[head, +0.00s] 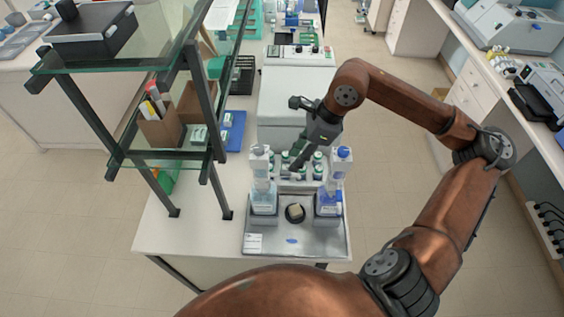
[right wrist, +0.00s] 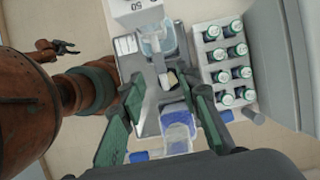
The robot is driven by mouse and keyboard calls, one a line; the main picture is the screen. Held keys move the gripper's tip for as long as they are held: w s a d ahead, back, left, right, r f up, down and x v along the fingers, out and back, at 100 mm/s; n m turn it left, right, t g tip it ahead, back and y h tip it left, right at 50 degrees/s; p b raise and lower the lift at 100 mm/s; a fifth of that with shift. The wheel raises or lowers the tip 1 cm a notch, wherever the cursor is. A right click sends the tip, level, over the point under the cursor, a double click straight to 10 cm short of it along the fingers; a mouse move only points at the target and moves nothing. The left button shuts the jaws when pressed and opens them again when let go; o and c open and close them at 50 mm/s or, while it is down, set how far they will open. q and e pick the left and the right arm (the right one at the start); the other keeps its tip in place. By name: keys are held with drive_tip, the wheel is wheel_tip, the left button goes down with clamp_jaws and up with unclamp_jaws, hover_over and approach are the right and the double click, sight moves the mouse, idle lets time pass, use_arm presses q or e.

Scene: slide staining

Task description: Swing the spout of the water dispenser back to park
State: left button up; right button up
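Two bottle-top dispensers stand upright on a metal tray (head: 268,243). The left one (head: 263,198) holds pale, clear liquid and looks like the water dispenser; the right one (head: 328,203) holds blue liquid and has a blue cap. In the right wrist view the pale dispenser (right wrist: 158,42) is at the top and the blue one (right wrist: 177,122) is lower, between my fingers. My right gripper (head: 297,167) is above and behind the tray, between the dispenser heads. Its fingers (right wrist: 165,125) are apart and empty. The spouts are too small to make out. My left gripper (right wrist: 64,47) seems to show small at upper left.
A small dish (head: 295,213) with a pale block sits on the tray between the dispensers. A rack of several green-capped bottles (right wrist: 225,65) stands behind the tray. A glass shelf (head: 110,60) rises at left. A white instrument (head: 282,100) stands farther back.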

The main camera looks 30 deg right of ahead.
sight(286, 172)
drive_tip(key=x, duration=0.4)
drive_tip(key=shift+a+p, duration=0.1)
drive_tip(key=shift+p, duration=0.2)
drive_tip(key=shift+w+a+f, duration=0.1)
drive_tip(key=shift+w+f, duration=0.25)
drive_tip(key=shift+f, duration=0.2)
drive_tip(key=shift+s+a+f, duration=0.2)
drive_tip(key=shift+s+f, duration=0.1)
drive_tip(key=shift+f, duration=0.05)
drive_tip(key=shift+w, duration=0.1)
drive_tip(key=shift+w+f, duration=0.1)
drive_tip(key=shift+w, duration=0.05)
drive_tip(key=c, duration=0.5)
drive_tip(key=shift+c, duration=1.3)
use_arm(q)
drive_tip(key=shift+s+r, duration=0.4)
drive_tip(key=shift+s, duration=0.45)
use_arm(e)
clamp_jaws()
